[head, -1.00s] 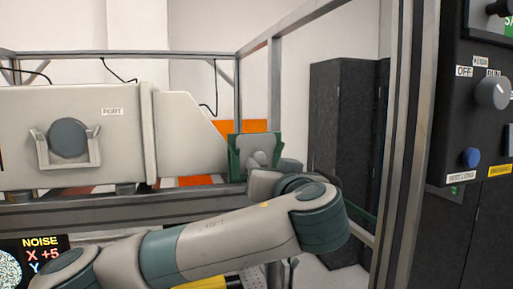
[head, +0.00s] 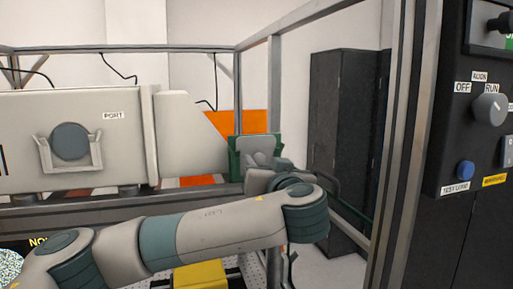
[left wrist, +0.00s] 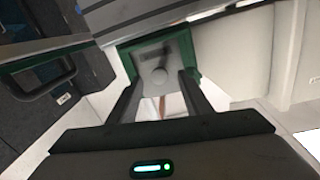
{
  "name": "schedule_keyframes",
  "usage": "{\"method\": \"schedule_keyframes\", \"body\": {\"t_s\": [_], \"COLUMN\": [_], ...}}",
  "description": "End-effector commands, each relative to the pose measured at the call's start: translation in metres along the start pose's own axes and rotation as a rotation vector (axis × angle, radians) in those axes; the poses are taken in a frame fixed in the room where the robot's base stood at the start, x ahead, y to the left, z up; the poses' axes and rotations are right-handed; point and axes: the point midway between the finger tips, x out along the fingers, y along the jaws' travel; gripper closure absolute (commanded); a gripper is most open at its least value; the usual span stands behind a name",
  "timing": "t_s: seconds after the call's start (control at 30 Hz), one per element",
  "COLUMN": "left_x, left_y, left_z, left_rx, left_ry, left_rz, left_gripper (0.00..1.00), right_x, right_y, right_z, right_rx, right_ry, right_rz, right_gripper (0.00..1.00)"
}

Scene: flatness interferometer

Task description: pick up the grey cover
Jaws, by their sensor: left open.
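The green frame (head: 236,157) also shows in the head view, right of the large beige housing. My left gripper (left wrist: 157,82) is open, its two fingers pointing at the plate, one on each side of the knob as seen from the wrist. I cannot tell whether they touch it. In the head view my left gripper (head: 262,163) partly hides the plate. My right gripper is not in view.
A beige housing (head: 120,165) with a dark round cap (head: 70,142) in a bracket under a PORT label stands at the left. A metal frame post (head: 275,90) rises behind the green frame. A control panel (head: 478,130) is at the right, a dark cabinet (head: 338,130) behind.

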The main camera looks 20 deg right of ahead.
Motion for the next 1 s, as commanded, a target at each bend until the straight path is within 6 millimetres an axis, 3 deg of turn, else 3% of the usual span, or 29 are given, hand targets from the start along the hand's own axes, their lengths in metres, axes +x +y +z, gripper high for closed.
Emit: {"method": "schedule_keyframes", "body": {"t_s": [0.2, 0.7, 0.87, 1.0], "left_x": [0.0138, 0.0142, 0.0142, 0.0141], "left_y": [-0.0008, -0.0003, -0.0003, -0.0003], "left_z": [-0.0005, 0.0006, 0.0006, 0.0003], "left_rx": [0.001, 0.000, 0.000, 0.000], "left_ry": [0.000, 0.000, 0.000, 0.000], "left_rz": [-0.001, -0.001, -0.001, -0.001], "left_gripper": [0.55, 0.55, 0.93, 0.97], "right_x": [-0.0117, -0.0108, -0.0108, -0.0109], "right_y": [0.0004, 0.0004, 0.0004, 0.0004], "right_z": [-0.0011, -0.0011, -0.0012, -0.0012], "right_rx": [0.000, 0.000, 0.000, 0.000], "right_ry": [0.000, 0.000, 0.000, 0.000], "right_rz": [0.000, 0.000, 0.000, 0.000], "right_gripper": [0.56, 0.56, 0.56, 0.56]}}
